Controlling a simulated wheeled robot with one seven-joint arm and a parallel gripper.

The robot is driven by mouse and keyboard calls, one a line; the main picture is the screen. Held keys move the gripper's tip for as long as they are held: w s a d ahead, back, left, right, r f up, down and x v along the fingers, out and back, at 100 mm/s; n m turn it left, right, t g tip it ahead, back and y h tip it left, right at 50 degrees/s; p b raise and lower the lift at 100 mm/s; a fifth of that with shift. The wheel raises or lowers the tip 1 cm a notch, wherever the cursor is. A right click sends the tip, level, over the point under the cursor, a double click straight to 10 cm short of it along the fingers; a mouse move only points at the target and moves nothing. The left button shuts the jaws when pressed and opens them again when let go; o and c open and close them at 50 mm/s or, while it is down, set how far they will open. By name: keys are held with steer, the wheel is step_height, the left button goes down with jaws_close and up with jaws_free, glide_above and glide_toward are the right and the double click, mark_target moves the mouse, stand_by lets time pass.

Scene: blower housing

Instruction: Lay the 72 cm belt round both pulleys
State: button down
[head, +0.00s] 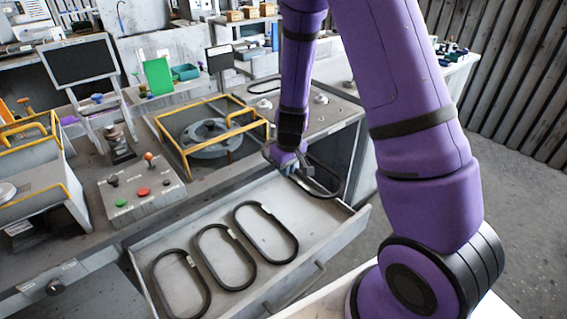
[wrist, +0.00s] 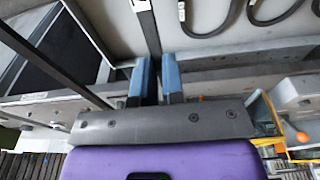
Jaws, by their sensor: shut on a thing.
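My gripper (head: 290,169) is over the right part of the open drawer in the head view. In the wrist view, its blue fingers (wrist: 158,85) are shut on a dark belt (wrist: 149,35) with a white tag. The held belt (head: 341,187) shows beside my gripper at the drawer's right end; I cannot tell whether it is clear of the drawer floor. Three similar black belts with pale tags lie in the drawer: a left one (head: 155,283), a middle one (head: 197,250) and a right one (head: 236,222). Their lengths are unreadable. I cannot identify the two pulleys for certain.
The drawer (head: 150,243) juts from the bench front. Behind it, a yellow guard frame (head: 183,165) surrounds a grey round housing (head: 212,137). Another dark loop (head: 265,87) and a small round metal part (head: 320,99) are on the bench. A button box (head: 142,190) stands left.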

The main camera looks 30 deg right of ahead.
glide_above(285, 217)
steer(key=shift+d+f, duration=0.1)
steer(key=shift+f, duration=8.5)
steer(key=shift+s+f, duration=0.1)
steer(key=shift+f, duration=1.3)
steer(key=c, duration=1.1)
jaws_free()
steer(key=shift+c, duration=0.2)
steer(key=shift+s, duration=0.1)
steer(key=shift+r, duration=0.1)
steer(key=shift+r, duration=3.7)
